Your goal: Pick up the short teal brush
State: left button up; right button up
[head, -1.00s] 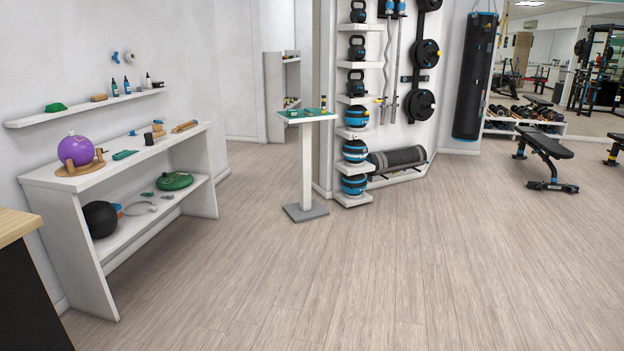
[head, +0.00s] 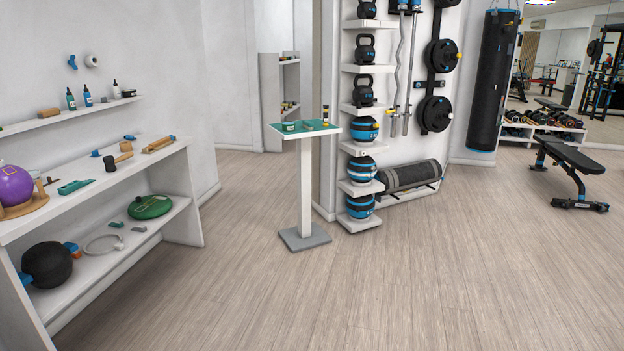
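A small teal object (head: 76,187) lies on the top of the white shelf unit at the left; it may be the short teal brush, but it is too small to tell. The white pedestal stand (head: 306,190) has a teal top (head: 284,128) with a small round teal-and-white item and other small greenish items on it; I cannot tell whether one is a brush. Neither of my grippers is in view.
The white shelf unit (head: 182,200) along the left wall holds a purple ball (head: 15,186), a black ball (head: 47,264) and a green disc (head: 150,206). A weight rack and a bench (head: 570,160) stand right. The wooden floor (head: 330,300) in front is clear.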

aim_at(308, 125)
jog(key=i+l, duration=0.1)
jog(key=i, duration=3)
jog(key=j+u, duration=0.05)
jog(key=j, duration=0.05)
